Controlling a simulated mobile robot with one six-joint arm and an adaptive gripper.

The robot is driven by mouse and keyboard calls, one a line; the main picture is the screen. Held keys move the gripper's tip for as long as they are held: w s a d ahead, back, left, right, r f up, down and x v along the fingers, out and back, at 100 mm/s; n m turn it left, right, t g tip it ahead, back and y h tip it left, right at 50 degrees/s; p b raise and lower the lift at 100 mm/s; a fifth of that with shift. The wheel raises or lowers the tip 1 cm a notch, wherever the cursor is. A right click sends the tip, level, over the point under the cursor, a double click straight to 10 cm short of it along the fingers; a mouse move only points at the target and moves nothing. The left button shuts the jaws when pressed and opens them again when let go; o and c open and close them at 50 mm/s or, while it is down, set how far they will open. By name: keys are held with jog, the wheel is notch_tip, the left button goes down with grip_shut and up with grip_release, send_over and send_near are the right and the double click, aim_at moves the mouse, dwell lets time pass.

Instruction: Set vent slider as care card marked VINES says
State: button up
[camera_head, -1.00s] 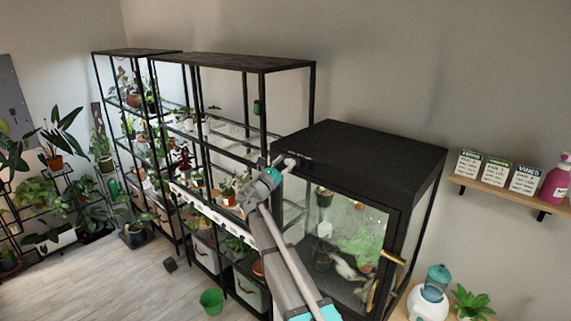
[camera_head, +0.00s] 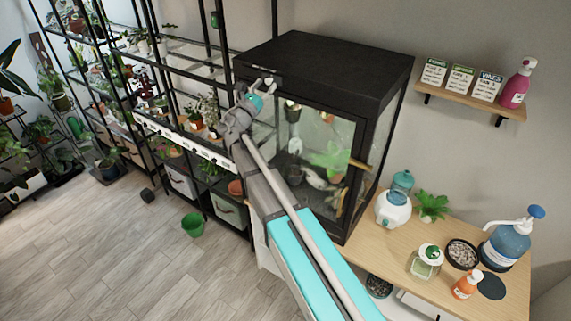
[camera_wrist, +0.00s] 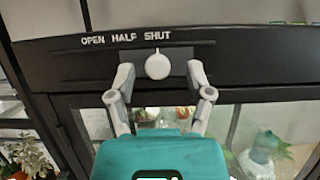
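The vent slider is a round white knob (camera_wrist: 158,65) on a dark plate on the black cabinet's upper front. White labels above the plate read OPEN, HALF, SHUT from left to right; the knob sits below SHUT. My gripper (camera_wrist: 160,80) is open, with one finger on each side of the knob and visible gaps to it. In the head view my gripper (camera_head: 265,84) is at the cabinet's upper left front, hiding the knob. The VINES care card (camera_head: 487,87) stands rightmost of three cards on the wall shelf; its small text is unreadable.
The black glass-fronted cabinet (camera_head: 325,62) holds plants. A wooden table (camera_head: 395,255) at right bears a white-based humidifier (camera_head: 393,208), bottles and a pebble bowl. Plant racks stand at left; a green pot (camera_head: 193,224) is on the floor.

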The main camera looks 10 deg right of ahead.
jog(key=b+v, duration=0.4)
jog(key=v, duration=0.8)
jog(key=s+d+f+m+g+y+b, duration=0.1)
jog(key=s+d+f+m+g+b, duration=0.1)
jog(key=d+f+m, duration=0.3)
jog(key=s+d+f+m+g+y+b, duration=0.1)
jog(key=s+d+f+m+g+b, duration=0.2)
jog(key=f, duration=0.9)
jog(key=shift+s+d+f+m+g+b, duration=0.25)
jog(key=shift+d+m+g+b, duration=0.9)
jog(key=shift+d, duration=0.65)
jog(key=shift+f, duration=0.15)
jog(key=s+d+f+m+g+y+b, duration=0.35)
jog(key=s+f+m+g+y, duration=0.2)
jog(key=s+f+m, duration=0.5)
jog(key=s+a+f+m+g+y+b, duration=0.1)
jog(key=s+a+f+m+g+y, duration=0.1)
jog(key=s+f+m+y, duration=0.4)
notch_tip(320, 180, down, 4)
jog(key=s+a+y, duration=0.1)
jog(key=s+y, duration=0.1)
jog(key=shift+a+r+g+y, duration=0.2)
jog(key=shift+a+g+y, duration=0.05)
jog(key=shift+g+y, duration=0.15)
